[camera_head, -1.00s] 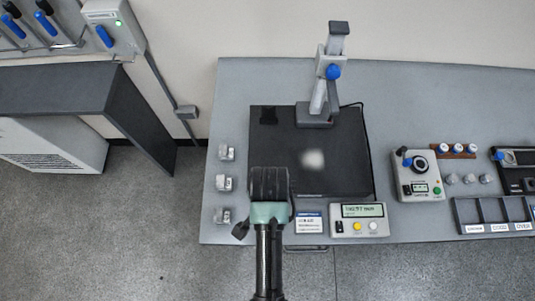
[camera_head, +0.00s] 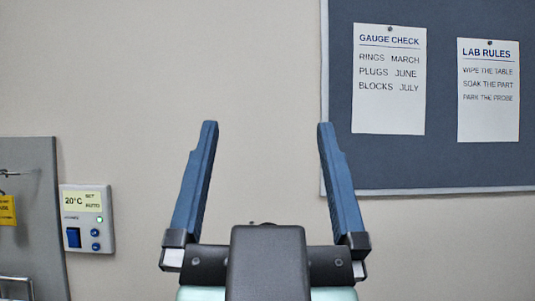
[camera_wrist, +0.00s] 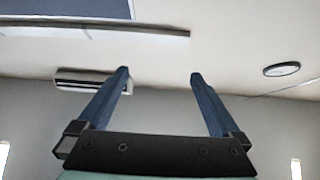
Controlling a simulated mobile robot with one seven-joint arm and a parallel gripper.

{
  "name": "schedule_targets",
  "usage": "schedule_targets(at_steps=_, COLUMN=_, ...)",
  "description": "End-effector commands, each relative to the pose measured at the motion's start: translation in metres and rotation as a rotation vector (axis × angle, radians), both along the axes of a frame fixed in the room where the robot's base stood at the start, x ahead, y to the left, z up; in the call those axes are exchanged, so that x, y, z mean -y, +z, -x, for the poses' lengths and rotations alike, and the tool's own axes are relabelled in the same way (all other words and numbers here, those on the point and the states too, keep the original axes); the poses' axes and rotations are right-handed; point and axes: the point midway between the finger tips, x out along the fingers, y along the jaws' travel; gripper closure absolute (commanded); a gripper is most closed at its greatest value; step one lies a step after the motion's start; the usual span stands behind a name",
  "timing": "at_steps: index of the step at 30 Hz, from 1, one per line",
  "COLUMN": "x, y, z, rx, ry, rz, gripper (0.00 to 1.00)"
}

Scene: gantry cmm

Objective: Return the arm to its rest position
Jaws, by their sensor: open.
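My gripper (camera_head: 263,128) stands upright at the bottom middle of the head view, its two blue fingers pointing up and spread wide apart. Nothing is between the fingers. It also shows open and empty in the wrist view (camera_wrist: 159,76), where it points toward the upper wall and ceiling. The rest of my arm is hidden below the gripper in the head view. The table and its instruments are out of both present views.
A blue-grey notice board (camera_head: 440,165) with two sheets hangs at the right. A thermostat (camera_head: 87,219) and a grey panel (camera_head: 35,235) are at the left. The wrist view shows an air-conditioner-like unit (camera_wrist: 68,80) and a round fixture (camera_wrist: 281,69). The space around the fingers looks clear.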

Motion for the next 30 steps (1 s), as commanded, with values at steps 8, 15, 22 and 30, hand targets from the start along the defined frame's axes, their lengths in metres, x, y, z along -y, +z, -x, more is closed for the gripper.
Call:
schedule_targets(at_steps=8, x=0.000, y=0.018, z=0.019, rx=0.075, ry=-0.020, rz=0.019, gripper=0.00)
schedule_targets(at_steps=15, x=0.000, y=0.009, z=0.018, rx=0.071, ry=-0.017, rz=0.018, gripper=0.00)
schedule_targets(at_steps=22, x=-0.001, y=-0.040, z=0.017, rx=0.071, ry=-0.009, rz=0.017, gripper=0.00)
schedule_targets(at_steps=30, x=-0.002, y=-0.061, z=0.017, rx=0.071, ry=-0.003, rz=0.016, gripper=0.00)
